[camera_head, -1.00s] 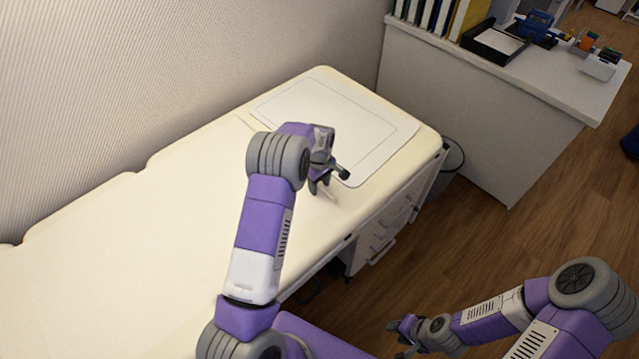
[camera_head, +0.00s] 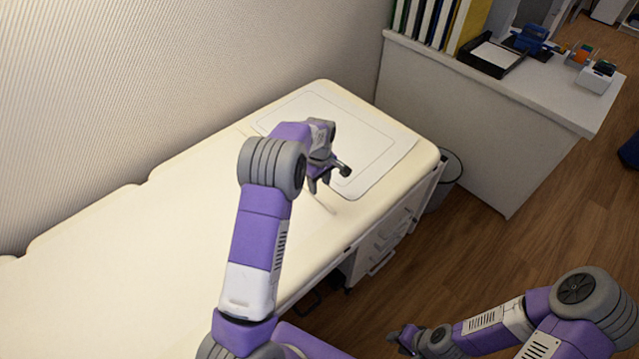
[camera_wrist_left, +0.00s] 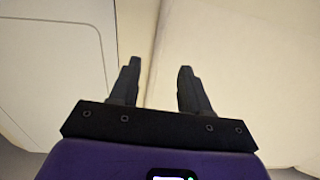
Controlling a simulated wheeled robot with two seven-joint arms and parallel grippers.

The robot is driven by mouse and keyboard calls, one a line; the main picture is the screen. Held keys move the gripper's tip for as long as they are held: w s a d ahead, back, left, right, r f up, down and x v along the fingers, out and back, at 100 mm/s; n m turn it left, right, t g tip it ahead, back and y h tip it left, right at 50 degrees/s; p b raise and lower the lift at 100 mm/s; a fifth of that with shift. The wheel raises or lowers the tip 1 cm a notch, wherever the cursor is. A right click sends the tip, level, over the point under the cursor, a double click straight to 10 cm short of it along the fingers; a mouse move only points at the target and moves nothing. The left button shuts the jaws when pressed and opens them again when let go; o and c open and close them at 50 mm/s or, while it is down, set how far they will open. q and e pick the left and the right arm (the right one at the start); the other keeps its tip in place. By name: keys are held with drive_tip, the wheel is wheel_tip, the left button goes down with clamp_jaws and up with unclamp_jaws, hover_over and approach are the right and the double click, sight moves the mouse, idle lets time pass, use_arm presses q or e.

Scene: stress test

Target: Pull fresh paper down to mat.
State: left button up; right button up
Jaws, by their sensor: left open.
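A flat pale mat (camera_head: 393,150) with a thin rectangular outline lies at the far end of a long cream padded table (camera_head: 90,270). The outline also shows at the left of the left wrist view (camera_wrist_left: 45,60). A whitish sheet, seemingly the paper (camera_wrist_left: 235,60), covers the surface at the right of that view; its straight edge runs between my fingers. My left gripper (camera_head: 330,178) is over the mat's near edge. In the wrist view its fingers (camera_wrist_left: 157,80) are apart and hold nothing. I cannot tell whether they touch the paper. My right gripper (camera_head: 405,338) is low at the right, away from the table.
A grey-white desk (camera_head: 480,120) with binders, a black tray (camera_head: 492,58) and small office items stands at the back right. A bin (camera_head: 447,178) stands between it and the table. Drawers (camera_head: 385,238) are under the table. A wall runs along the left.

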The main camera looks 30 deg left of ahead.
sight(324, 203)
use_arm(q)
drive_tip(key=shift+s+d+r+p, duration=0.2)
drive_tip(key=shift+d+p, duration=0.3)
drive_tip(key=shift+p, duration=0.8)
drive_tip(key=shift+s+d+r+p, duration=0.15)
drive_tip(key=shift+d+p, duration=0.3)
drive_tip(key=shift+p, duration=0.85)
drive_tip(key=shift+d+p, duration=0.1)
drive_tip(key=shift+p, duration=0.25)
drive_tip(key=shift+f, duration=0.25)
wheel_tip(324, 203, down, 8)
drive_tip(key=shift+r+b, duration=0.25)
drive_tip(key=shift+b, duration=0.5)
clamp_jaws()
